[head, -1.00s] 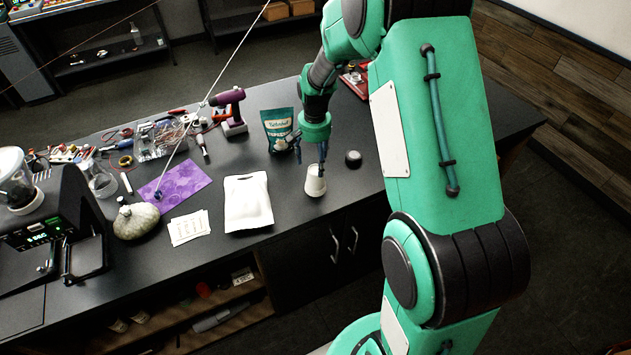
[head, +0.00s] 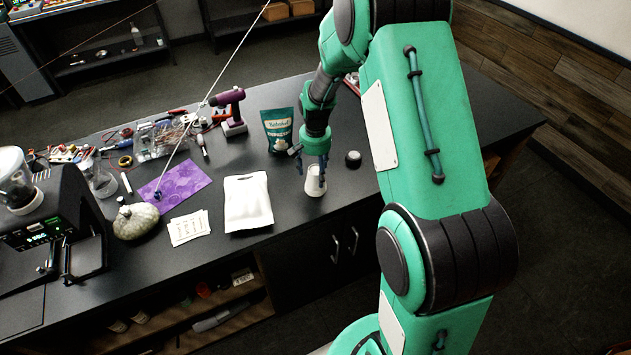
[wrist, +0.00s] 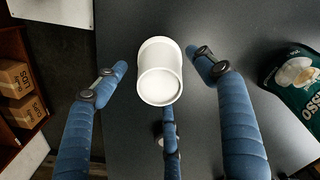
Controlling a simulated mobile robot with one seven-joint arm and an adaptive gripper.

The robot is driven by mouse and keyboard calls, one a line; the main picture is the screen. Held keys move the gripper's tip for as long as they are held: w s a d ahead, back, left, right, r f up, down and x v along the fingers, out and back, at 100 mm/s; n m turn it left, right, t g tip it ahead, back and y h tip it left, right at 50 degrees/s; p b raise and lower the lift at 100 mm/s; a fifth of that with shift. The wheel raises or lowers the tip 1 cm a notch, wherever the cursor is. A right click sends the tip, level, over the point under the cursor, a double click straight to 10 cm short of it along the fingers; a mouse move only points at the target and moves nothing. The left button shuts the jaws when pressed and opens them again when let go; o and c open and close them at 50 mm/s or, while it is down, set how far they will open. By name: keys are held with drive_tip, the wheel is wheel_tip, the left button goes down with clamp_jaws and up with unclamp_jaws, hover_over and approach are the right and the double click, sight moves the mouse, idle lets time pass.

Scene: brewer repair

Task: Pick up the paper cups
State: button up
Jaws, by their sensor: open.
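The white paper cups (head: 315,187) stand upright near the front edge of the dark table in the head view. In the wrist view the white cup shape (wrist: 160,72) shows from above; I cannot tell how many cups are nested. My gripper (head: 312,168) is just above and around the cups, pointing down. In the wrist view my open gripper (wrist: 160,85) has blue fingers to the left, right and below the cup. The left and right fingers look apart from it. The lower finger overlaps the cup's near edge, and I cannot tell whether it touches.
A dark round lid-like object (head: 353,158) lies right of the cups. A teal coffee bag (head: 278,130) stands behind them. A white pouch (head: 248,203) lies to the left. A purple drill (head: 232,110) stands further back. Bare table lies right of the round object.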

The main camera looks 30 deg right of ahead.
idle(0.5)
drive_tip(key=c, duration=1.2)
drive_tip(key=shift+r, duration=0.75)
wheel_tip(320, 180, up, 2)
drive_tip(key=shift+r, duration=0.15)
drive_tip(key=s+a, duration=0.1)
drive_tip(key=s, duration=0.4)
drive_tip(key=s+a+r, duration=0.1)
drive_tip(key=s, duration=0.4)
drive_tip(key=s+a, duration=0.1)
drive_tip(key=s, duration=0.4)
drive_tip(key=shift+s+a+r, duration=0.1)
drive_tip(key=shift+s+r, duration=0.05)
drive_tip(key=shift+s, duration=0.2)
